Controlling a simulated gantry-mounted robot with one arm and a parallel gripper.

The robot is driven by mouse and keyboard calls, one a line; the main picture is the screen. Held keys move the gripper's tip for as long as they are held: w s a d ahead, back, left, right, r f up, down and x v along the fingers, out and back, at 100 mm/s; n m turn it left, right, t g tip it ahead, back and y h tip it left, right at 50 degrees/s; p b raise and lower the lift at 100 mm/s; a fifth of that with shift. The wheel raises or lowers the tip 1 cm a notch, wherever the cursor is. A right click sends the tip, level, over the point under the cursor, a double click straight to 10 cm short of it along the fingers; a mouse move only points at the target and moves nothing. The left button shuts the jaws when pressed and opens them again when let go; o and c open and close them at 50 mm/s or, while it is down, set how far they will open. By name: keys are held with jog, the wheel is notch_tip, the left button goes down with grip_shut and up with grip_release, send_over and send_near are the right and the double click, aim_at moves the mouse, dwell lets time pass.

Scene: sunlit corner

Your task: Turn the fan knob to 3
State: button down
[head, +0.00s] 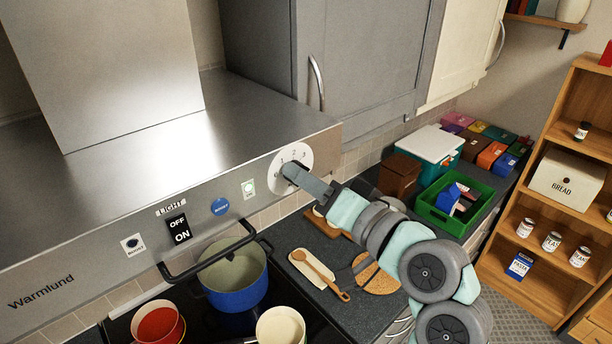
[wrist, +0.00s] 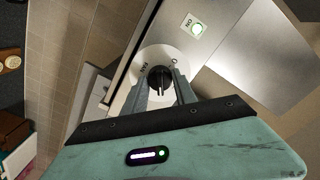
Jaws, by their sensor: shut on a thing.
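The fan knob's round white dial plate (head: 305,157) sits near the right end of the hood's front panel in the head view. Small numerals show along its upper part; a 3 appears on the upper right. In the wrist view, the black knob (wrist: 160,79) stands on the dial plate (wrist: 146,65), where FAN and a 0 are printed. My gripper (head: 290,172) reaches the dial from the lower right and hides the knob in the head view. In the wrist view, my gripper (wrist: 161,92) has one finger on each side of the knob and is shut on it. The knob's exact setting cannot be told.
A black rail (head: 210,258) juts from the hood's front. Below stand a blue pot (head: 238,284) and other pans.

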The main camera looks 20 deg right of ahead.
jog(key=c, duration=1)
grip_release()
jog(key=v, duration=1)
jog(key=shift+s+b, duration=0.35)
jog(key=shift+d, duration=0.1)
